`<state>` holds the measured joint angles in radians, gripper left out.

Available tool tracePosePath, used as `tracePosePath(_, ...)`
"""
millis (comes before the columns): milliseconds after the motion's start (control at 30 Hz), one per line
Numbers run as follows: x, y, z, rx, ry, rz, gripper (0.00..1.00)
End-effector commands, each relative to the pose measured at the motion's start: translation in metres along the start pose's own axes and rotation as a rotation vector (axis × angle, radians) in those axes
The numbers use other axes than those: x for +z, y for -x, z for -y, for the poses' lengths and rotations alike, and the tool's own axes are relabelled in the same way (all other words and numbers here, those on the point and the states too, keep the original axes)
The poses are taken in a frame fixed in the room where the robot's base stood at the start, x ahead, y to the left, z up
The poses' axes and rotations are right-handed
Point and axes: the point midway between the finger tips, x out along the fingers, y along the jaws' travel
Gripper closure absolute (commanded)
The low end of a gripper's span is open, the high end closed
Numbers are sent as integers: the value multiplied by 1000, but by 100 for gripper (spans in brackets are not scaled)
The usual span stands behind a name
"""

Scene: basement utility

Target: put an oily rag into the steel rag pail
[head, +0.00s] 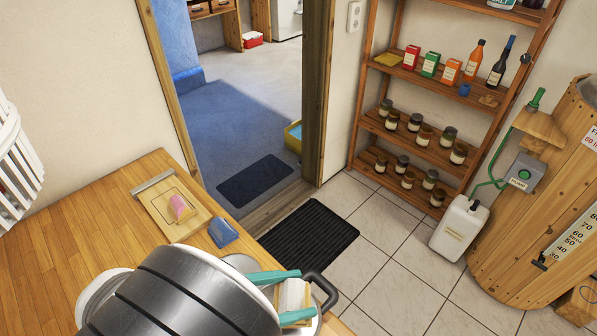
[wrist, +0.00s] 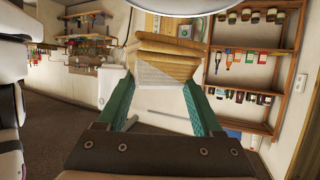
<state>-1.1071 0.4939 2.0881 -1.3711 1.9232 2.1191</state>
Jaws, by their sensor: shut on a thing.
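In the wrist view the fingers close on both sides of this layered tan and grey bundle (wrist: 168,66). The gripper is above the near right edge of the wooden counter. A black looped handle (head: 327,291) and a grey rim (head: 240,262) show around it, perhaps the steel pail. My arm hides most of that, so I cannot tell whether the rag is over its opening.
Shelves (head: 440,95) with jars and bottles, a white canister (head: 459,228) and a wooden barrel (head: 540,220) stand right.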

Motion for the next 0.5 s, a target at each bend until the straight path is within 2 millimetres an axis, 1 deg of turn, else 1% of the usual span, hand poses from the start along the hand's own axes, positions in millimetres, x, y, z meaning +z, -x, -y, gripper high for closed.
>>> tracePosePath(200, 30, -13, 0, 1, 4, -2, 87)
tracePosePath(300, 42, -18, 0, 0, 3, -1, 87)
tracePosePath(400, 48, -20, 0, 0, 2, 0, 87)
tracePosePath(500, 50, -22, 0, -1, 1, 1, 87)
